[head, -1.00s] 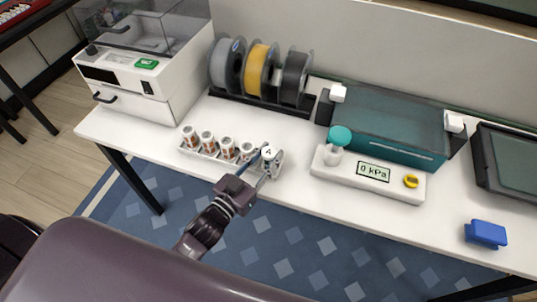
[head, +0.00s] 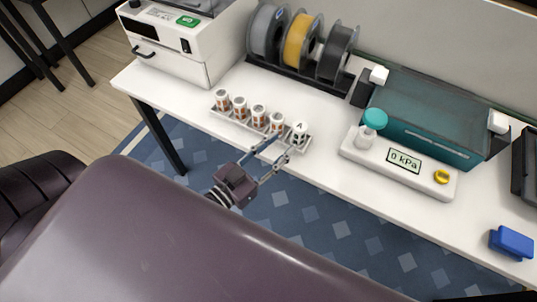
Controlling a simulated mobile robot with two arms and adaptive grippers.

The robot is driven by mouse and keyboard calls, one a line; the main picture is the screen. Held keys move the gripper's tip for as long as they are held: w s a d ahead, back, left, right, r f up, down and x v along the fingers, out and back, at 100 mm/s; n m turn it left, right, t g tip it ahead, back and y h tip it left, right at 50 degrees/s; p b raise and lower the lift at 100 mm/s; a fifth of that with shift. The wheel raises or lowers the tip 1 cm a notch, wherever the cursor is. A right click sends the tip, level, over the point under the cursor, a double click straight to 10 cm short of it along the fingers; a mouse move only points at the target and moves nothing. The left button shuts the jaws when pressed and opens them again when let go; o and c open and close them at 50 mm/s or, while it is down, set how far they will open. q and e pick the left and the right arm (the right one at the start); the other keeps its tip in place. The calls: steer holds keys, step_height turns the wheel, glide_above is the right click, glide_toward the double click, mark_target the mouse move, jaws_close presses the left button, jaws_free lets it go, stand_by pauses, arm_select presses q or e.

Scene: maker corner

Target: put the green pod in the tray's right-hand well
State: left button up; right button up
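A pale tray (head: 231,119) near the table's front edge holds a row of several small white canisters (head: 259,116) with orange-brown markings. At its right end stands a white canister with a dark letter A (head: 299,132). My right gripper is not in view.
The gauge unit (head: 404,160) reading 0 kPa stands right of the tray, with a teal machine (head: 436,118) behind. Spools (head: 300,45) and a white machine (head: 176,45) stand at the back. A blue block (head: 511,243) lies front right. The tabletop (head: 330,180) between is clear.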

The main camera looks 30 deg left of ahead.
arm_select(q)
steer(key=shift+v, duration=1.9)
